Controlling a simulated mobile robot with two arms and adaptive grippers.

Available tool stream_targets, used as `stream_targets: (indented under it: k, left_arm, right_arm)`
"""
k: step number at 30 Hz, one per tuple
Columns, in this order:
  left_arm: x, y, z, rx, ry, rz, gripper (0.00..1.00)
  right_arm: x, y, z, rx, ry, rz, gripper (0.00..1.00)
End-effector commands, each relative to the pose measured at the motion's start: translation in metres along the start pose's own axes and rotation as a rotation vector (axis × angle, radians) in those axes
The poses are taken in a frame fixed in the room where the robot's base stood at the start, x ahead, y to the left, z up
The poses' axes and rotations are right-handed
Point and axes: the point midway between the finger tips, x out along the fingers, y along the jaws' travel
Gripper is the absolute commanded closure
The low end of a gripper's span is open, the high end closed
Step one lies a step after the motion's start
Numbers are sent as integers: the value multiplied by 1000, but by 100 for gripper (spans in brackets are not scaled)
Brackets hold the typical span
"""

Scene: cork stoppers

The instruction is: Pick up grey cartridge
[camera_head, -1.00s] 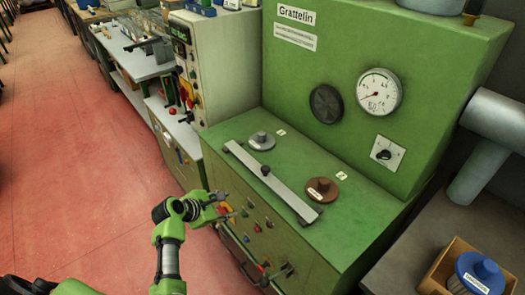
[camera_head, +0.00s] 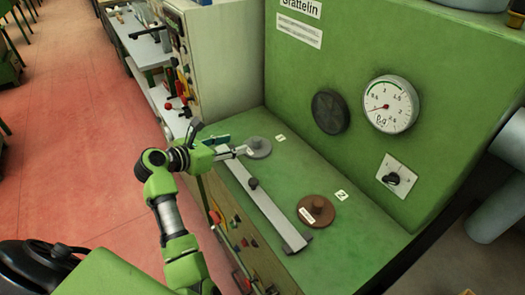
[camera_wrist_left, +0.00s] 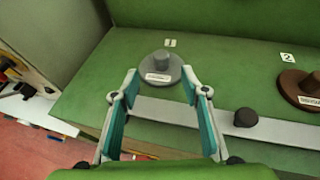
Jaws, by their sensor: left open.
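The grey cartridge (camera_head: 259,147) is a round disc with a knob and a white label. It sits flat on the green machine top beside the "1" tag. It also shows in the left wrist view (camera_wrist_left: 161,67), just beyond the fingertips. My left gripper (camera_head: 233,146) is open and empty, with its fingers pointing at the cartridge from the left. In the left wrist view the open fingers (camera_wrist_left: 160,85) lie either side of the line to the cartridge. Whether a finger touches it I cannot tell. My right gripper is not in view.
A brown cartridge (camera_head: 317,210) sits by the "2" tag. A metal bar (camera_head: 265,205) with a dark knob lies along the machine top's front edge. The green panel (camera_head: 350,60) with gauge rises behind. Free green surface lies between the cartridges.

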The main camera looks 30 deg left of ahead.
Motion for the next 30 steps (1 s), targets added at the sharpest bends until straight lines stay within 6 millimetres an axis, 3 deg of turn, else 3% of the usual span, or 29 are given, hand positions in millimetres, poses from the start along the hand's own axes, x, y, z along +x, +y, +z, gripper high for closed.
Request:
stream_targets:
  k: [9,20,24,30]
  left_arm:
    - [61,-1,0,-1,0,-3,58]
    - [92,-2,-1,1,0,-3,58]
    - [112,-1,-3,1,1,-2,58]
    - [125,-1,-4,3,2,0,58]
  right_arm:
    - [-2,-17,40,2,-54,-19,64]
    - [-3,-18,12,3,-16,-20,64]
    - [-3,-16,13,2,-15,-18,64]
    - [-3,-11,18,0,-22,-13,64]
